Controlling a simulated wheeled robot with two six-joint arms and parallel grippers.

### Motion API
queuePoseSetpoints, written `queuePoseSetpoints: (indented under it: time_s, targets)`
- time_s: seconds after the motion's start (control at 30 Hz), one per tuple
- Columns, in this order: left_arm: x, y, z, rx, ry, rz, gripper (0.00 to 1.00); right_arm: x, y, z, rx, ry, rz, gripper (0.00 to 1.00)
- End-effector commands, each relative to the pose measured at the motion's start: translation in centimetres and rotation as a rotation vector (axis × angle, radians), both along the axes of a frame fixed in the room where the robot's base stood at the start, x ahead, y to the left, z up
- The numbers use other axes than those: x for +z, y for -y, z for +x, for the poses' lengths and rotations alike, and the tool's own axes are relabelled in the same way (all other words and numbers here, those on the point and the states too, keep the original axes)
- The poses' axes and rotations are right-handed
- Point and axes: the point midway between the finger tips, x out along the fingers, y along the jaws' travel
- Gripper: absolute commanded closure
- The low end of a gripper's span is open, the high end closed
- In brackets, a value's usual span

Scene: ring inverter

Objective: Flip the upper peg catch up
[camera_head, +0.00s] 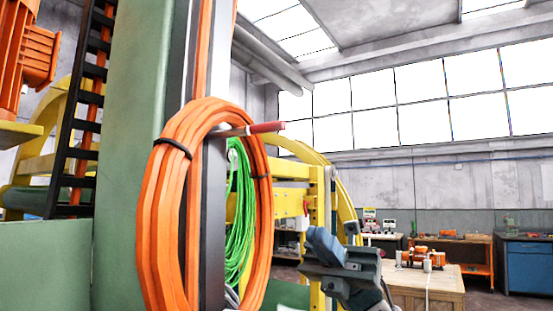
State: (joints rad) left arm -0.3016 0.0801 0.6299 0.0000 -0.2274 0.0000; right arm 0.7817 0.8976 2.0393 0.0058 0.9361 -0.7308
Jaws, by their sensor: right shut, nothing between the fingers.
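A peg with a red tip (266,127) sticks out to the right from a grey upright post (213,220). An orange cable coil (165,215) hangs around the peg, bound with black ties. The red end looks in line with the peg; I cannot tell for certain whether it is the catch. A green cable coil (241,205) hangs behind the orange one. My right gripper (318,246) is at the lower middle, below and right of the peg and apart from it. Its fingers are shut and empty. My left gripper is not in view.
A green panel (131,140) and black ladder-like rack (84,120) stand at the left. A yellow frame (290,200) is behind the coils. A wooden workbench (430,285) and blue cabinet (528,266) stand at the right. The air right of the peg is clear.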

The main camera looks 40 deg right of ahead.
Motion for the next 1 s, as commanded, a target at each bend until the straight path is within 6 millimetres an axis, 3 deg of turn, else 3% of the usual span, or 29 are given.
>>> queuePoseSetpoints:
  time_s: [0.47,1.0]
  targets:
    - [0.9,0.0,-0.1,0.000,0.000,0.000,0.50,0.8,-0.7,-0.3,0.002,0.001,-0.001,1.00]
    - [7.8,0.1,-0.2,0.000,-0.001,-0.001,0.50,5.7,-6.9,-2.9,0.004,0.001,0.001,1.00]
